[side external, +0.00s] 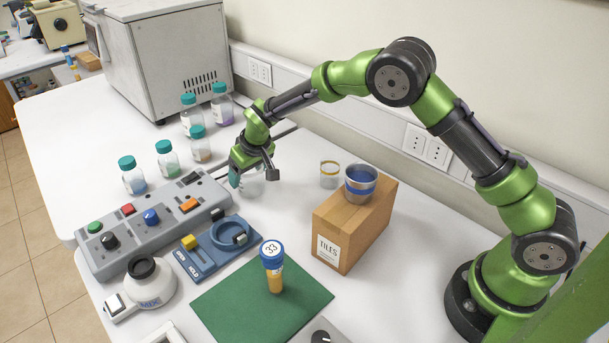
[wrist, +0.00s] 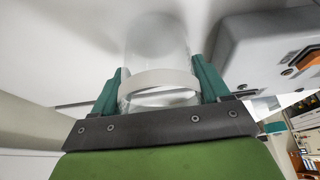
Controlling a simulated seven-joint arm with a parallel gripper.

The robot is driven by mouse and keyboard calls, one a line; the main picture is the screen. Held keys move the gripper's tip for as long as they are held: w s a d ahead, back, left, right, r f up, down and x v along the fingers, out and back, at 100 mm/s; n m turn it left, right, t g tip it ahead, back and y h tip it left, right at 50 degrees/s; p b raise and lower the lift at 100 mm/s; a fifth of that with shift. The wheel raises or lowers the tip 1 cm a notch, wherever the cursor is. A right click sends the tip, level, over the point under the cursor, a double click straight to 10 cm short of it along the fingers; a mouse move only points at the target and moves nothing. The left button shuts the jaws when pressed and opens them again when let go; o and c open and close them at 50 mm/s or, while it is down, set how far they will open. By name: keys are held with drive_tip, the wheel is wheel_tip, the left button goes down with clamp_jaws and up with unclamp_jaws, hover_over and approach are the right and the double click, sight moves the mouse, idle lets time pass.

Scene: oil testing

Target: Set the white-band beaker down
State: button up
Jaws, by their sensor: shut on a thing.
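The white-band beaker (side external: 253,187) is clear glass and hangs in my gripper (side external: 246,176), near the back of the white table. In the wrist view the beaker (wrist: 155,45) sits between the two teal fingers of my gripper (wrist: 159,84), which press on its sides at the white band. My gripper is shut on it. In the side view the fingers and wrist hide part of the beaker. I cannot tell whether its base touches the table.
The control box (side external: 150,222) lies left of the beaker, with capped bottles (side external: 167,158) behind it. A yellow-band beaker (side external: 329,174) stands to the right, near a cardboard box (side external: 352,225) bearing a blue-band metal cup (side external: 360,184). The table (side external: 283,212) is clear in between.

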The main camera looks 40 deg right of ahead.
drive_tip(key=o, duration=1.1)
drive_tip(key=shift+f, duration=0.1)
drive_tip(key=s+d+r+m, duration=0.1)
drive_tip(key=s+r, duration=0.4)
drive_tip(key=r, duration=0.4)
drive_tip(key=s+d+r, duration=0.2)
drive_tip(key=s+r, duration=0.3)
drive_tip(key=r, duration=0.3)
drive_tip(key=s+d+r+m+t, duration=0.1)
drive_tip(key=s, duration=0.7)
drive_tip(key=s+d+r+m+y, duration=0.1)
drive_tip(key=s+d+r, duration=0.1)
drive_tip(key=s, duration=0.6)
drive_tip(key=s+d+r+m+t+y, duration=0.1)
drive_tip(key=s+r, duration=0.1)
drive_tip(key=s, duration=0.6)
drive_tip(key=shift+s+d+t, duration=0.3)
drive_tip(key=shift+s+d, duration=0.05)
